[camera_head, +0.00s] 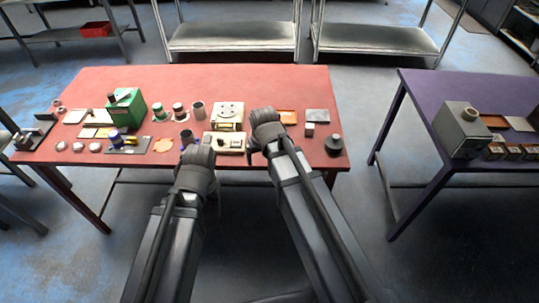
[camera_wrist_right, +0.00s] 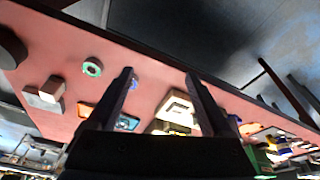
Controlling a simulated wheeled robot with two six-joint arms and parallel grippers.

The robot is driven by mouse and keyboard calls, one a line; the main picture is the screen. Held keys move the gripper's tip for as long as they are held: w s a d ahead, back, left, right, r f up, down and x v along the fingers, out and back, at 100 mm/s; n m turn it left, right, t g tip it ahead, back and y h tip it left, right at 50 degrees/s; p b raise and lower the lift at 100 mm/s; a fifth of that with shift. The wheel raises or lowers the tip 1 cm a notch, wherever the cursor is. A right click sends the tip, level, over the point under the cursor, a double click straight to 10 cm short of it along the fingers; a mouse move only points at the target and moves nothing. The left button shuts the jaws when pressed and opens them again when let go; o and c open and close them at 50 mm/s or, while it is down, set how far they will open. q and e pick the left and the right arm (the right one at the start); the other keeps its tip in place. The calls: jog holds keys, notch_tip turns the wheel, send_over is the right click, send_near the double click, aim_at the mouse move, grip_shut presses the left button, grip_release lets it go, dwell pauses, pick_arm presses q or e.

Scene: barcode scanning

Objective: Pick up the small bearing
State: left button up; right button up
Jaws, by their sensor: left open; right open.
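Two small rings lie on the red table in the right wrist view: a green ring (camera_wrist_right: 92,67) left of the fingers, and a blue ring (camera_wrist_right: 133,83) partly hidden by the left finger. I cannot tell which is the small bearing. In the head view my right arm seems to cover that spot. My right gripper (camera_head: 265,119) is over the table's right half; its two fingers (camera_wrist_right: 159,75) are apart with nothing between them. My left gripper (camera_head: 197,157) is open at the table's front edge, left of the right one.
The red table (camera_head: 230,82) also carries a green box (camera_head: 125,108), several cylinders, an orange tray (camera_head: 288,117), a small block (camera_head: 309,129) and a dark round piece (camera_head: 333,145). A purple table (camera_head: 415,88) stands to the right. The red table's far strip is clear.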

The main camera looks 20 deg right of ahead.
jog(key=shift+m+t, duration=0.6)
jog(key=shift+t, duration=0.2)
jog(key=w+d, duration=0.1)
jog(key=w, duration=0.1)
jog(key=w+d+f+b, duration=0.1)
jog(key=w+d, duration=0.1)
jog(key=w+d+b, duration=0.1)
jog(key=w+d, duration=0.1)
jog(key=shift+d+f, duration=0.1)
jog(key=shift+f, duration=0.15)
jog(key=b+x, duration=0.1)
jog(key=x, duration=0.1)
jog(key=b+x, duration=0.4)
jog(key=shift+w+d, duration=0.15)
jog(key=shift+w, duration=0.2)
jog(key=shift+r, duration=0.1)
grip_shut()
